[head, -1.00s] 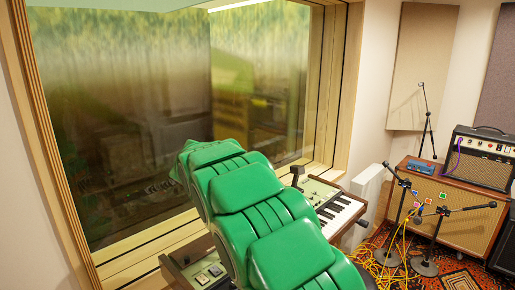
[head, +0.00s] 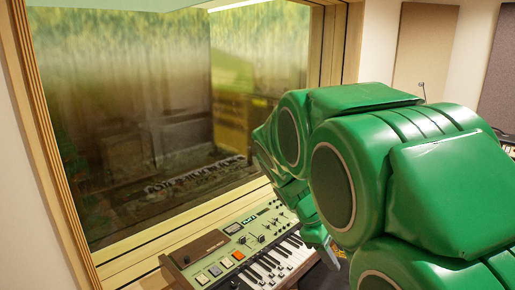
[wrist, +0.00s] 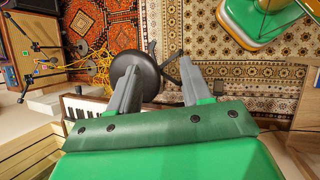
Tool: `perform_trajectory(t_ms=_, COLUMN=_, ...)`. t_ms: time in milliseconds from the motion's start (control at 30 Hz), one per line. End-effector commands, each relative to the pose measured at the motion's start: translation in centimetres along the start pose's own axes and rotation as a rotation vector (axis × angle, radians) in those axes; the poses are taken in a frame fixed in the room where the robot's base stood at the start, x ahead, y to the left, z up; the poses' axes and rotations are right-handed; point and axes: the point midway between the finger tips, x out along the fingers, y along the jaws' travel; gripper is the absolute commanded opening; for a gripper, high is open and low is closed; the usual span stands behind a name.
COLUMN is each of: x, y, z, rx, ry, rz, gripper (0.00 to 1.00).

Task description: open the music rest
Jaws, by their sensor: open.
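A small keyboard (head: 248,246) with a pale green control panel and white and black keys stands below the window in the head view. A dark flat panel (head: 200,247) lies at its back left; I cannot tell for sure whether it is the music rest. Some of the keys (wrist: 85,107) show at the left of the wrist view. My gripper (wrist: 158,74) is open, its two grey fingers apart with nothing held between them. In the head view my green arm hides the right end of the keyboard and most of the gripper.
A large window with a wooden sill (head: 165,232) is behind the keyboard. In the wrist view a black round seat-like disc (wrist: 137,68) is close behind the left finger. Patterned rugs (wrist: 225,85) cover the floor, with yellow cables (wrist: 92,67) and stands at the left.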

Motion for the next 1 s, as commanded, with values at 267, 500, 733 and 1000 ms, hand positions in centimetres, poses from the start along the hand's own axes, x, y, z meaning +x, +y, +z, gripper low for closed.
perform_trajectory(t_ms=267, x=1.2, y=-5.1, z=5.1, rx=0.201, ry=0.049, rz=-0.128, gripper=0.48)
perform_trajectory(t_ms=500, x=1.9, y=-10.0, z=8.5, rx=0.375, ry=0.087, rz=-0.239, gripper=0.48)
perform_trajectory(t_ms=733, x=2.6, y=-14.9, z=10.9, rx=0.54, ry=0.115, rz=-0.347, gripper=0.48)
perform_trajectory(t_ms=1000, x=3.1, y=-20.6, z=12.9, rx=0.72, ry=0.139, rz=-0.467, gripper=0.48)
